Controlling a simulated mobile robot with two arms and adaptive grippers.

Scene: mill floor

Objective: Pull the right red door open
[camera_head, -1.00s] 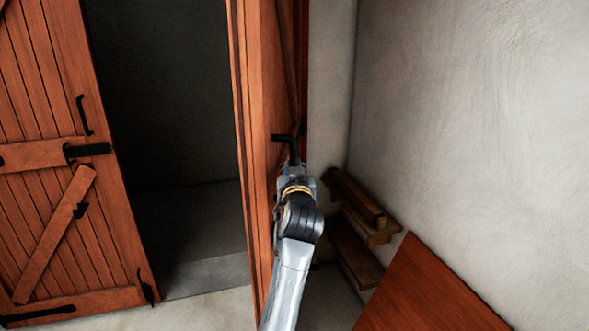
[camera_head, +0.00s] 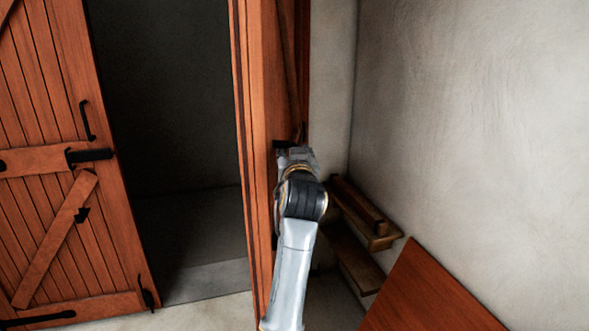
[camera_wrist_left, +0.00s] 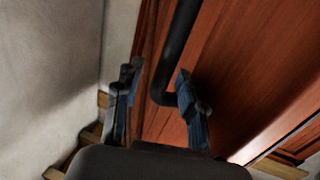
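The right red door (camera_head: 256,130) is seen nearly edge-on in the head view and stands swung out, with a dark opening to its left. My left gripper (camera_head: 291,150) is at the door's right-hand face and hides most of the black handle there. In the left wrist view, the black handle (camera_wrist_left: 178,45) runs down the red door (camera_wrist_left: 235,60) and ends in a bend between my two fingers. The left gripper (camera_wrist_left: 160,72) is open, its fingers apart on either side of the handle, with gaps showing. My right gripper is not in view.
The left red door (camera_head: 60,200), with black fittings, stands at the left. A plain wall (camera_head: 460,120) rises at the right. Wooden steps or shelves (camera_head: 360,255) and a red-brown panel (camera_head: 430,295) occupy the lower right. Pale floor (camera_head: 200,312) shows at the bottom.

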